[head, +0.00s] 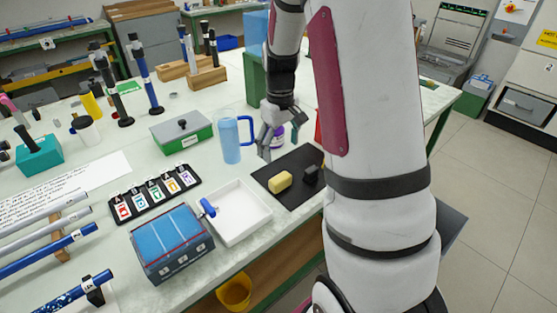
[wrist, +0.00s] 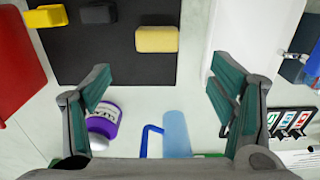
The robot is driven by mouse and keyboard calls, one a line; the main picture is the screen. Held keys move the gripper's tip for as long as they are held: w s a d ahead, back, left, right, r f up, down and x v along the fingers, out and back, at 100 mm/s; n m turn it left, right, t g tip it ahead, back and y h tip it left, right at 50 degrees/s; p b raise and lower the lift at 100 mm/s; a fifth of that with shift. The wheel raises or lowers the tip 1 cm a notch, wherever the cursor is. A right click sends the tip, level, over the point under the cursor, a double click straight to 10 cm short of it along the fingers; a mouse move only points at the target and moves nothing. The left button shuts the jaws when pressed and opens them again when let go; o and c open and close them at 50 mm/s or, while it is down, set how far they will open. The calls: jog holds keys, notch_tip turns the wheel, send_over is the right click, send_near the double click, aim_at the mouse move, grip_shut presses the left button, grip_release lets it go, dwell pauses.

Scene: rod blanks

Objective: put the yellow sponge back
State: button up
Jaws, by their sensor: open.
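The yellow sponge (head: 279,181), a pale yellow block, lies on the black mat (head: 262,171) in the head view. In the wrist view the sponge (wrist: 157,39) rests near one edge of the mat (wrist: 115,65), beyond my fingertips. My gripper (head: 274,146) is open and empty above the bench, behind the mat in the head view. The wrist view shows the gripper (wrist: 160,80) with its fingers wide apart. A purple-labelled bottle (wrist: 104,118) with a white cap stands by the left finger, not clearly between the fingers. I see no marked place for the sponge.
A black block (head: 311,174) and a brighter yellow item (wrist: 45,16) lie near the sponge. A blue mug (head: 230,138) stands close to my gripper. A white tray (head: 268,212) is left of the mat. A red object (wrist: 20,55) borders the mat's other side.

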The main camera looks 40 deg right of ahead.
jog(key=s+a+r+t, duration=0.3)
jog(key=s+a+r, duration=1.1)
jog(key=a+r, duration=0.25)
jog(key=s+a+t, duration=0.1)
jog(key=s+a, duration=0.1)
jog(key=s, duration=0.6)
jog(key=shift+s+a+r, duration=0.15)
jog(key=shift+a+r, duration=0.15)
jog(key=shift+a, duration=0.1)
jog(key=shift+r+p, duration=0.3)
jog(key=shift+r, duration=0.15)
